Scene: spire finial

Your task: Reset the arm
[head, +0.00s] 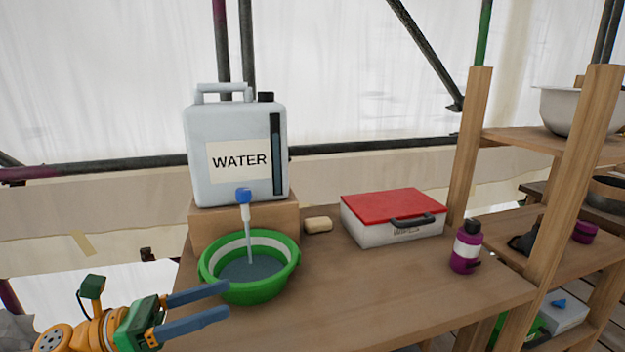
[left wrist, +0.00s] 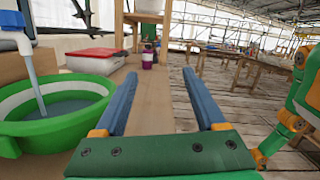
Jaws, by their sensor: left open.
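My left gripper (head: 228,301) comes in from the lower left in the head view. Its two blue-grey fingers are open and nothing is between them. It is close to the front left of the green basin (head: 287,283), beside its rim. In the left wrist view the gripper (left wrist: 192,75) points along the wooden table, with the green basin (left wrist: 70,135) to its left. My right gripper's fingers are not seen; part of an orange and green arm of mine shows at the right edge of the left wrist view.
A white water container (head: 215,125) stands on a wooden block, its blue tap running into the basin. Soap (head: 318,224), a red-lidded box (head: 392,215) and a purple bottle (head: 466,250) stand on the table (head: 390,290). A wooden shelf (head: 550,185) rises at right. The table's front middle is clear.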

